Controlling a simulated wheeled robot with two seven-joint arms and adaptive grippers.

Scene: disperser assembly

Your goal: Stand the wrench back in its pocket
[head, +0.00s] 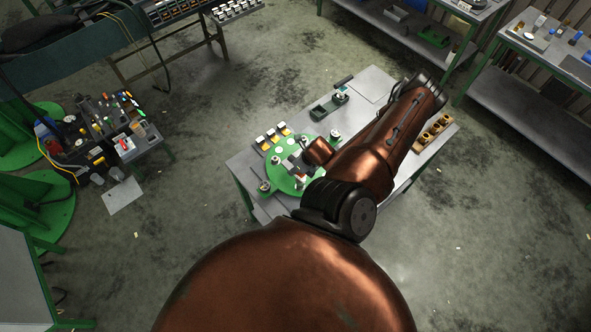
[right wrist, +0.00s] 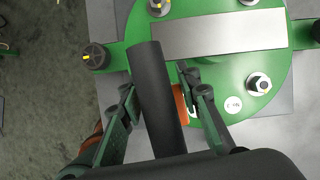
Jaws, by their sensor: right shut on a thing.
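A thick dark grey cylinder, which looks like the wrench's handle (right wrist: 155,95), lies between the fingers of my right gripper (right wrist: 165,115) in the right wrist view. The gripper is shut on it, above the edge of the round green plate (right wrist: 235,75). The wrench's far end and its exact tilt are hard to tell. In the head view my right arm covers much of the table, and the gripper is small near the green plate (head: 276,181). I cannot make out the wrench's pocket for certain. My left gripper is not in view.
The green plate carries several bolts (right wrist: 258,84) and a flat steel bar (right wrist: 215,35). Open floor surrounds the table.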

